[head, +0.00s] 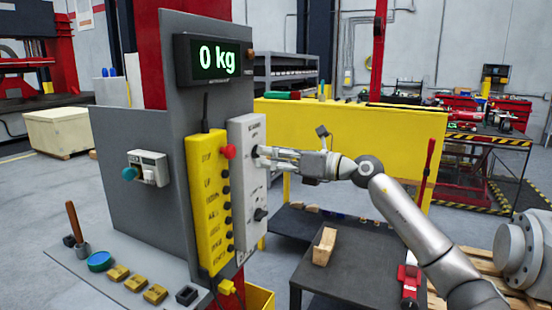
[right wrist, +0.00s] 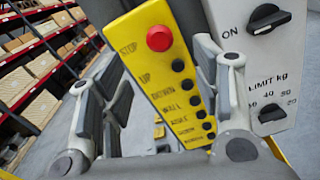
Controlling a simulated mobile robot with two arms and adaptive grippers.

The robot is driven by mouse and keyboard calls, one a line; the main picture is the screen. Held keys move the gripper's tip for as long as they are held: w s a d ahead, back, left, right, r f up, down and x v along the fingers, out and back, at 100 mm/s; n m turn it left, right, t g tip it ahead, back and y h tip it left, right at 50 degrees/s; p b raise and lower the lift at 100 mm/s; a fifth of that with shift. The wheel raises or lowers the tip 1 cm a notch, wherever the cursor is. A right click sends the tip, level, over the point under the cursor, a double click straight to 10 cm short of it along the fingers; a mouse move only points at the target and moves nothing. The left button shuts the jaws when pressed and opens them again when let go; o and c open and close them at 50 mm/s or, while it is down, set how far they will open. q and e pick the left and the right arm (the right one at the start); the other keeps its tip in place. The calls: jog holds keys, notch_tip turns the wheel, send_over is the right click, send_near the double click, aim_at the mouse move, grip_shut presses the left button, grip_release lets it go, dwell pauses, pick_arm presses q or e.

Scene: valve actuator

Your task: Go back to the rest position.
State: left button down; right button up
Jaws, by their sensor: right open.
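My right gripper (head: 268,156) comes in from the right in the head view. Its fingertips are at the upper part of the grey switch box (head: 247,190); whether they touch it I cannot tell. In the right wrist view the gripper (right wrist: 165,75) is open, its fingers spread with nothing between them. The box's ON knob (right wrist: 268,19) and LIMIT kg knob (right wrist: 271,113) show right of the fingers. The yellow pendant (right wrist: 150,75) with a red STOP button (right wrist: 159,38) appears beyond the gap. My left gripper is out of view.
The grey panel (head: 140,215) carries a display (head: 213,60) reading 0 kg. A shelf below holds small yellow blocks (head: 135,283) and a wooden-handled tool (head: 75,225). A dark table (head: 345,265) with a wooden block (head: 324,247) stands below my right arm. A yellow barrier (head: 350,130) stands behind.

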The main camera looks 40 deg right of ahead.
jog(key=shift+s+d, duration=0.15)
jog(key=shift+s, duration=0.15)
dwell(0.5)
